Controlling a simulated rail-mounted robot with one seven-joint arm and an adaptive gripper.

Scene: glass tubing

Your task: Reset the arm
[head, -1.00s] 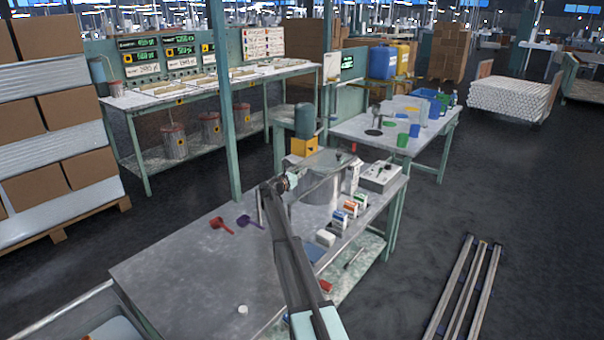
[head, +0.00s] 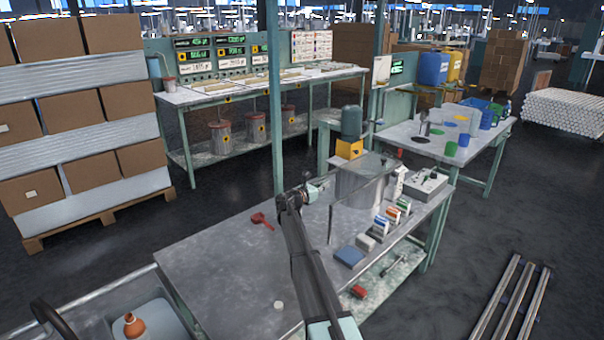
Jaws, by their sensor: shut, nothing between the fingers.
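My arm reaches up from the bottom of the head view over the grey metal workbench (head: 215,285). My gripper (head: 314,189) is at its far end, small in the picture, just left of the large metal drum (head: 357,192) and its clear guard. The gripper is shut and empty; its fingers are hard to make out. A red scoop (head: 262,220) lies on the bench left of my arm.
A white cap (head: 278,305) lies near the front. Small boxes (head: 390,217), a blue pad (head: 348,256) and a control box (head: 428,184) stand along the right side. A thin green post (head: 275,110) rises behind. The left bench area is mostly clear.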

